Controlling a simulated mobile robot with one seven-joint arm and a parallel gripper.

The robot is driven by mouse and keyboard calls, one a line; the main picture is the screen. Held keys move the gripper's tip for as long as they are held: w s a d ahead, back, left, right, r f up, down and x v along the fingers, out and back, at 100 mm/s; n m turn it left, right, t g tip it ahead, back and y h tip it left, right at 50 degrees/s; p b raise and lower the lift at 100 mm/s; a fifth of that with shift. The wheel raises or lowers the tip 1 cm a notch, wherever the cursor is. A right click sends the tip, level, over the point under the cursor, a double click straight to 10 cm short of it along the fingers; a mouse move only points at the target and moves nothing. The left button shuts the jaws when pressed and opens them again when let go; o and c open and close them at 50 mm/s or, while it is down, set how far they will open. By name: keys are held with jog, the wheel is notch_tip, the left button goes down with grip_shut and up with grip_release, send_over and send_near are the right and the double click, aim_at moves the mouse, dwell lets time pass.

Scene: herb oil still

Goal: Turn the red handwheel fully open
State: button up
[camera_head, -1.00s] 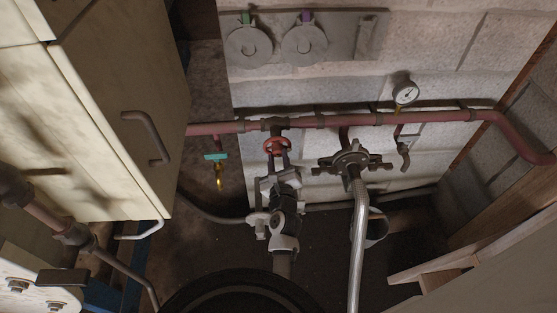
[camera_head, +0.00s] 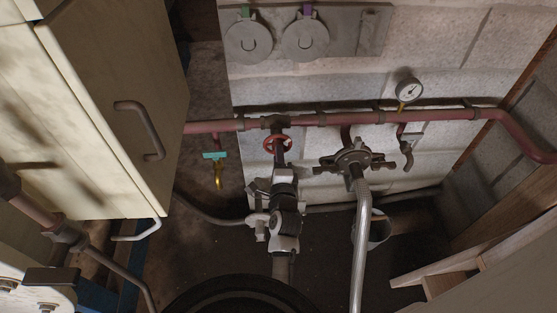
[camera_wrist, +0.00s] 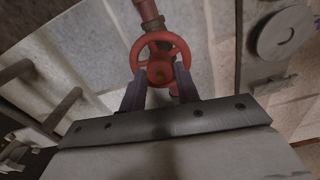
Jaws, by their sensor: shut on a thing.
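The red handwheel (camera_head: 267,143) sits on a valve below the horizontal red pipe in the head view. In the wrist view the handwheel (camera_wrist: 137,54) shows as a red ring with a hub in its middle. My gripper (camera_wrist: 160,88) is shut on the wheel, with one finger at each side of its near part. In the head view my gripper (camera_head: 279,158) reaches up to the wheel from below and hides part of it. The exact contact of the fingertips on the rim is hard to see.
A red pipe (camera_head: 225,127) runs along the block wall. A grey valve body (camera_head: 352,160) with a metal pipe stands close on the right, and a gauge (camera_head: 409,90) is above it. A teal-handled tap (camera_head: 215,156) hangs left. A cream cabinet (camera_head: 110,80) fills the left side.

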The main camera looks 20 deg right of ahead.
jog(key=shift+d+n+b, duration=0.15)
jog(key=shift+n+b, duration=4.15)
jog(key=shift+n, duration=10)
jog(key=o, duration=1)
jog(key=shift+c, duration=0.2)
